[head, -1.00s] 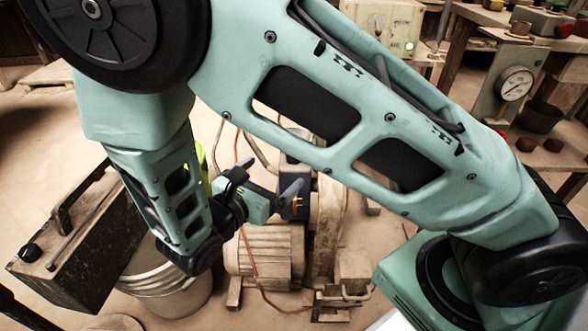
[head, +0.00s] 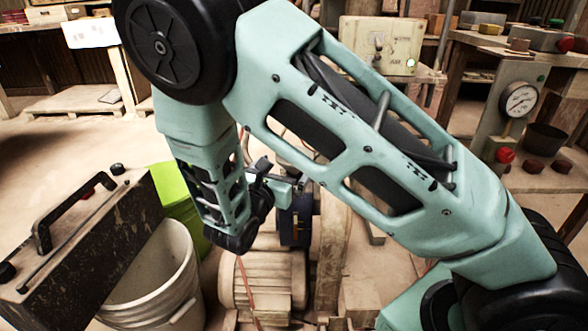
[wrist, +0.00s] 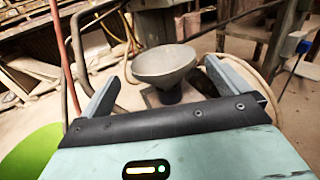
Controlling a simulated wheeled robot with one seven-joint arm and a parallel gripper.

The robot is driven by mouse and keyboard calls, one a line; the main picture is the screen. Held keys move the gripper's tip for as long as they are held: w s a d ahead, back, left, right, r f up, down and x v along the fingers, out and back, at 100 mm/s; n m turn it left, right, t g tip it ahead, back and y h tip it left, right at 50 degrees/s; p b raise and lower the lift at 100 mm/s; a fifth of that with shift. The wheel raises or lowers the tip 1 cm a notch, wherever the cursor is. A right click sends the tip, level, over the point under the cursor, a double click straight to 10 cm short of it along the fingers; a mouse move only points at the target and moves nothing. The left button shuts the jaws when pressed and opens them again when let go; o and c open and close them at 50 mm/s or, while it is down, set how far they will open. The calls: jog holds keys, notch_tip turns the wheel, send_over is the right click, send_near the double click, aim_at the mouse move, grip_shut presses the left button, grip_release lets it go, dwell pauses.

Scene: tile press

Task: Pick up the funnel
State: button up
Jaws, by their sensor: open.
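The funnel (wrist: 164,66) is a grey, wide cone with a dark lower part. In the wrist view it stands upright a little beyond my gripper (wrist: 165,76), roughly centred between the two fingers. The fingers are spread wide and nothing is between them; the funnel looks apart from both. In the head view my gripper (head: 283,172) shows near the middle, beside a dark blue block. I cannot make out the funnel in the head view, where my arm covers much of the middle.
A dirty motor (head: 262,280) sits below my gripper. A bench with a pressure gauge (head: 519,100) is at right. Hoses (wrist: 70,60) run near the left finger. Open floor lies at back left.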

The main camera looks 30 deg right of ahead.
aim_at(293, 173)
jog(key=b+x, duration=0.2)
jog(key=x, duration=0.2)
jog(key=shift+s+d, duration=0.1)
jog(key=shift+d, duration=0.15)
jog(key=shift+w+d+r+b, duration=0.2)
jog(key=shift+w+d+b, duration=0.1)
jog(key=shift+d, duration=0.1)
jog(key=c, duration=0.9)
